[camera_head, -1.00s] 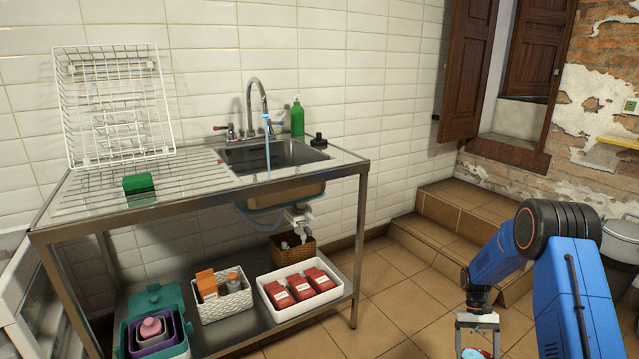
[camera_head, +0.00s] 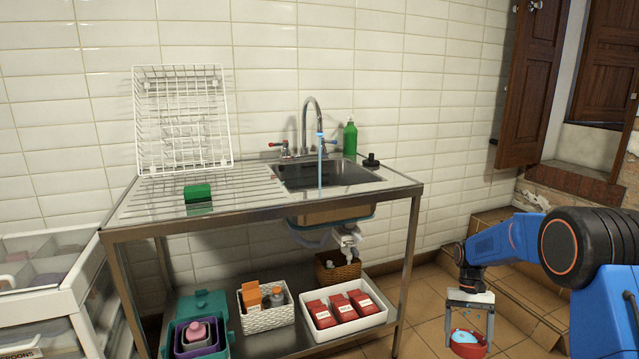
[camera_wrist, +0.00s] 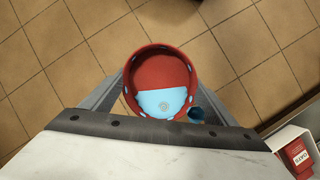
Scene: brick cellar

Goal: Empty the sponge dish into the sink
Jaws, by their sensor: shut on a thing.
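My gripper (camera_head: 468,328) is shut on a red round dish (camera_head: 468,348), held in front of the stand and low over the floor at the right. In the wrist view the dish (camera_wrist: 162,68) sits between the two fingers, with small blue spots around its rim. A flat light-blue patch (camera_wrist: 162,102) covers part of its inside; I cannot tell whether it is water or something solid. The steel sink (camera_head: 335,178) is set in the stand's top, up and left of my gripper. A light-blue stream (camera_head: 320,165) hangs from its tap (camera_head: 306,110).
A green block (camera_head: 197,192) and a white wire rack (camera_head: 182,120) stand on the drainboard (camera_head: 150,200). A green bottle (camera_head: 350,138) and black stopper (camera_head: 371,160) are by the sink. Below are a tray of red boxes (camera_head: 345,325) and baskets. Tiled floor (camera_head: 430,310) lies under the dish.

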